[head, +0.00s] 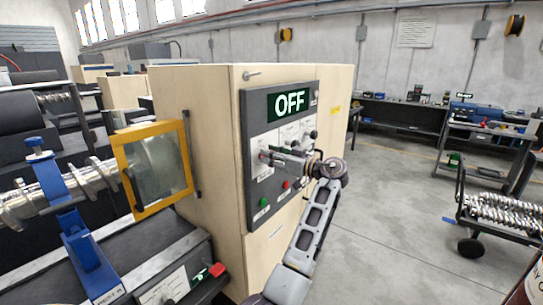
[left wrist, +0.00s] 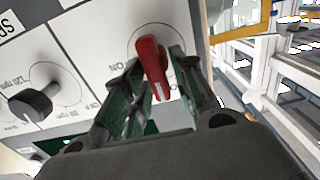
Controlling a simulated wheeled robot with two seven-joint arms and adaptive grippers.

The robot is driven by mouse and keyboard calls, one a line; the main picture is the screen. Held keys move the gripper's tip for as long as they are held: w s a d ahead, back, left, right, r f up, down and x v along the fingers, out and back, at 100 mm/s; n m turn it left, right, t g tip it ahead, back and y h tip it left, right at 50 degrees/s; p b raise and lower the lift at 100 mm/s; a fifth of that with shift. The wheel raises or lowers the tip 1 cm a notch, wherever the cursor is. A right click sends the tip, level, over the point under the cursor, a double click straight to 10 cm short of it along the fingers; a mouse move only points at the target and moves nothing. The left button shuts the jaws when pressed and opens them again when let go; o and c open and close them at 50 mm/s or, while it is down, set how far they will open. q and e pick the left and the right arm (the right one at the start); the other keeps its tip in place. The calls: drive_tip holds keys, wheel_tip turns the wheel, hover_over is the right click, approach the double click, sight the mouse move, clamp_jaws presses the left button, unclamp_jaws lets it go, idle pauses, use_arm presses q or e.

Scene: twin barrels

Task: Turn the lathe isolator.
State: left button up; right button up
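The lathe isolator panel (head: 295,103) is on the front of a plywood cabinet, and its green display reads OFF. In the left wrist view, the red isolator handle (left wrist: 150,57) sits on a round dial on the light panel face. My left gripper (head: 274,156) reaches the panel's left knob from the front. In the left wrist view, the left gripper's green-padded fingers (left wrist: 161,88) lie on either side of the red handle and look closed on it. The gripper hides most of the handle in the head view. My right gripper is not in view.
A black knob (left wrist: 32,105) is beside the handle on the panel. Green (head: 263,201) and red (head: 285,185) buttons are below. A yellow-framed guard (head: 153,168) and lathe stand left. A cart (head: 497,212) with metal parts is right; the floor between is open.

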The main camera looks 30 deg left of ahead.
use_arm(q)
clamp_jaws()
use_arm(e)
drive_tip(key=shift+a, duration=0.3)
